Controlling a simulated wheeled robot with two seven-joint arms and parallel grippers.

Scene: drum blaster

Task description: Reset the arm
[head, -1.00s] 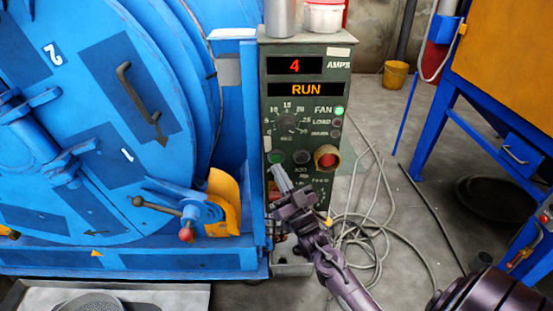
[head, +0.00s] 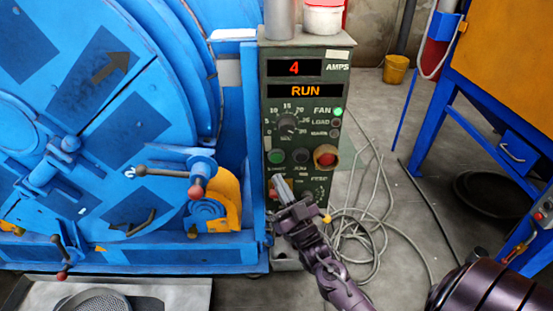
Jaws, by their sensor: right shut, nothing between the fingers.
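My right gripper (head: 280,188) is shut and empty in the head view. It is in front of the lower part of the grey-green control box (head: 306,60), just below the green button (head: 276,156). I cannot tell whether its tips touch the panel. The displays on the box read "4" amps and "RUN" (head: 306,91), and the fan light (head: 338,112) glows green. The gripper hides part of the lower controls. My left gripper is not in view.
The blue drum machine (head: 130,110) fills the left, with a red-knobbed lever (head: 196,192) at its front. A metal tray (head: 190,294) lies below it. Loose cables (head: 365,225) lie on the floor right of the box. A blue and orange cabinet (head: 505,60) stands at the right.

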